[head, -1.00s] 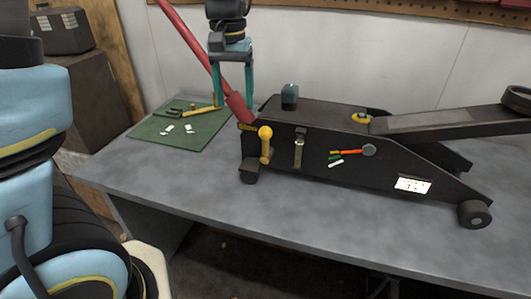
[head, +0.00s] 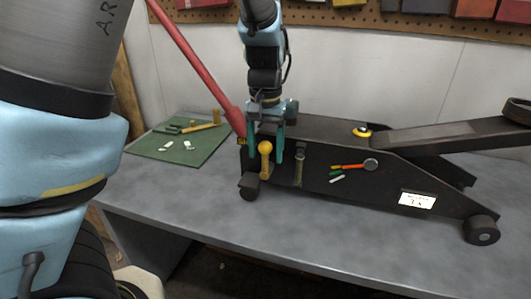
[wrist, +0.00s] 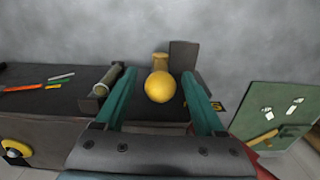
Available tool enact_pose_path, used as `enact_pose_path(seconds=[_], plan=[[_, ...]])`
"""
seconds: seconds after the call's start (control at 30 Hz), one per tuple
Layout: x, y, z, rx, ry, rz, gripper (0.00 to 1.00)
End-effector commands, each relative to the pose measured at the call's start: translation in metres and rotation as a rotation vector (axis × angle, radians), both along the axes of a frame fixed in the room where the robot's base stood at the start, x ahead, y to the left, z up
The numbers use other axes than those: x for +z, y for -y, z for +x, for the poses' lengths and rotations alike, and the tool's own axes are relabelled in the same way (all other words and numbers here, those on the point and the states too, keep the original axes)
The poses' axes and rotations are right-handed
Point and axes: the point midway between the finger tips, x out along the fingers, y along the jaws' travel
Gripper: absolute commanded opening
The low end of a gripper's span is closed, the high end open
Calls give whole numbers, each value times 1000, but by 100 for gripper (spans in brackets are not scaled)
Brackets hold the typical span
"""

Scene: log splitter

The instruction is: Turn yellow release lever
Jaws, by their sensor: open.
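The yellow release lever (head: 265,160) has a round knob on top and stands upright on the near left side of the black log splitter (head: 340,185). My gripper (head: 265,150) points down over the machine's left end, with its two teal fingers apart on either side of the lever. In the wrist view the yellow knob (wrist: 160,87) lies between the open fingertips (wrist: 157,90), with a gap on each side. The fingers do not appear to touch it. The lower part of the lever is mostly hidden beneath the knob in the wrist view.
A grey pin-like handle (head: 299,165) stands just right of the lever, close to my right finger. A red bar (head: 195,65) slants up behind on the left. A green mat (head: 180,142) with small items lies at the left. The table front (head: 340,235) is clear.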

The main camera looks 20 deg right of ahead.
Motion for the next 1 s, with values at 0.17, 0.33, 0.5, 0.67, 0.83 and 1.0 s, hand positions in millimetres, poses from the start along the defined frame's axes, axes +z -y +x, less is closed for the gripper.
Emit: enact_pose_path(seconds=[0.17, 0.33, 0.5, 0.67, 0.83, 1.0], plan=[[-10, 0, 0, 1, -1, 1, 71], [-11, 0, 0, 1, 0, 0, 71], [-11, 0, 0, 1, 0, 0, 62], [-11, 0, 0, 1, 0, 0, 44], [-11, 0, 0, 1, 0, 0, 25], [-11, 0, 0, 1, 0, 0, 6]])
